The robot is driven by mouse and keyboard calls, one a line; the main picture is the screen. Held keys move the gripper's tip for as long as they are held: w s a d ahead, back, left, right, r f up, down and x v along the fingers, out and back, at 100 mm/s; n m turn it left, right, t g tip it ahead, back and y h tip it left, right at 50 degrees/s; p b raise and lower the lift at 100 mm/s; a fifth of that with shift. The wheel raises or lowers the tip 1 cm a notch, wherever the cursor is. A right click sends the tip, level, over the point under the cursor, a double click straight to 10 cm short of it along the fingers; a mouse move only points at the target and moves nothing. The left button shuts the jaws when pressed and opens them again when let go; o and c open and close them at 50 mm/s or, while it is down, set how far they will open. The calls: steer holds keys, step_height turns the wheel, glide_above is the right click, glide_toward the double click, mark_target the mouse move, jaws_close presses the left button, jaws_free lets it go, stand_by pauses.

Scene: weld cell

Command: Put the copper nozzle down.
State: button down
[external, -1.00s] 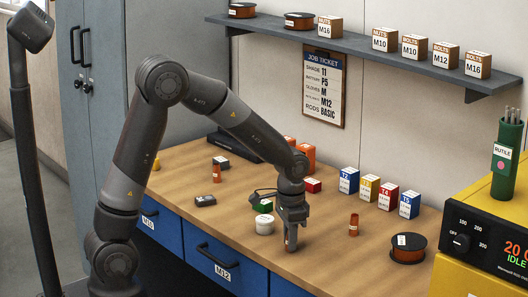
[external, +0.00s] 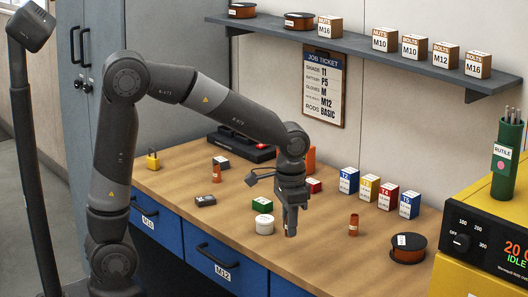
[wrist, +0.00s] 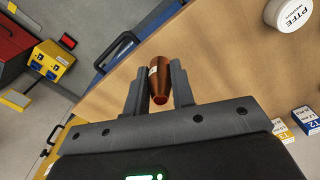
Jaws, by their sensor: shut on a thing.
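My gripper (external: 290,225) is over the front part of the wooden bench, right of the white PTFE tub (external: 265,224). Its two fingers are shut on a copper nozzle (wrist: 160,80), a tapered copper-coloured tube with a pale label. In the wrist view the nozzle sits between the fingers. In the external view it is mostly hidden by the fingers, and I cannot tell whether it touches the bench. Another copper-coloured piece (external: 353,226) stands upright to the right of my gripper, and one more (external: 216,174) stands at the back left.
A green box (external: 262,204) is just behind the tub. Labelled small boxes (external: 349,180) line the back right. A dark-topped spool (external: 408,248) lies at the right, near the yellow welder (external: 455,278). The bench front has blue drawers (external: 228,266). Bare wood shows around my gripper.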

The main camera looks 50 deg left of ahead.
steer(key=w+a+r+n, duration=0.3)
steer(key=w+a+n, duration=0.3)
steer(key=w+a, duration=1.2)
steer(key=w+a+f+n, duration=0.1)
steer(key=w+a+f, duration=0.1)
steer(key=a, duration=0.8)
steer(key=w+a+f+n, duration=0.2)
steer(key=w+a+f, duration=0.1)
steer(key=a, duration=0.6)
steer(key=w+a+f+n, duration=0.1)
steer(key=w+a+f, duration=0.2)
steer(key=a, duration=0.7)
steer(key=shift+w+a, duration=0.15)
steer(key=shift+a, duration=0.15)
steer(key=shift+a+f, duration=0.25)
steer(key=shift+a, duration=0.15)
steer(key=shift+f, duration=1.9)
